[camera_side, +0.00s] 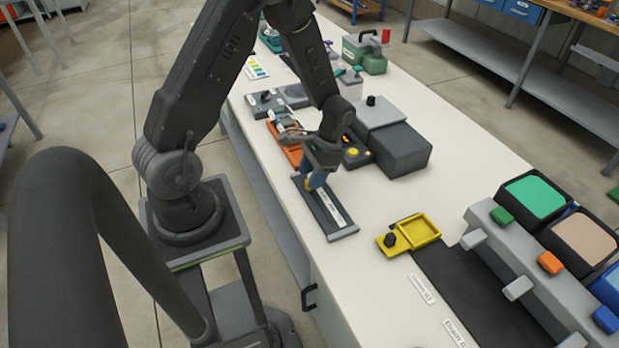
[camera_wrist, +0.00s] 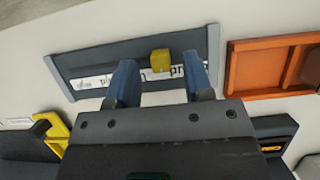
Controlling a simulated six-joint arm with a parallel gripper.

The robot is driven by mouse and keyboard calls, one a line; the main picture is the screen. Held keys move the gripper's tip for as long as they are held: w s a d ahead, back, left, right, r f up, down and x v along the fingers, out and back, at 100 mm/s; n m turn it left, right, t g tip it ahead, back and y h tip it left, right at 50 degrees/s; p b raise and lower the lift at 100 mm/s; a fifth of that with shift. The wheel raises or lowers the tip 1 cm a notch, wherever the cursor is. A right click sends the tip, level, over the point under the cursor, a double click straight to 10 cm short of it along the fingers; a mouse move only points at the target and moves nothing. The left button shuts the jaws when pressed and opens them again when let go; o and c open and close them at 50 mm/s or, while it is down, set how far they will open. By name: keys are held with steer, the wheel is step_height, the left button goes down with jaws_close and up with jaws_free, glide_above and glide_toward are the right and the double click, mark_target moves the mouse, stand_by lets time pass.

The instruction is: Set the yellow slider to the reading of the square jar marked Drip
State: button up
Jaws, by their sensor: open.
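The yellow slider (camera_wrist: 161,60) sits on a dark grey track with a white printed label strip (camera_wrist: 90,82), partly covered by my fingers. The same track (camera_side: 345,235) shows in the side view, where the slider is hidden behind my gripper. My gripper (camera_wrist: 160,78) is open, its two blue fingertips on either side of the slider with a gap on both sides. It also shows low over the track's far end in the side view (camera_side: 314,184). Jars stand farther back on the bench, but I cannot read a Drip mark on any of them.
An orange tray (camera_wrist: 270,65) lies beside the track. A dark grey box (camera_side: 402,150) stands to the right. A yellow tray with a black knob (camera_side: 412,233) and a dark belt (camera_side: 475,290) are nearer. White bench top is clear between them.

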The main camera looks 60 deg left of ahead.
steer(key=shift+x, duration=0.85)
steer(key=shift+c, duration=0.2)
jaws_close()
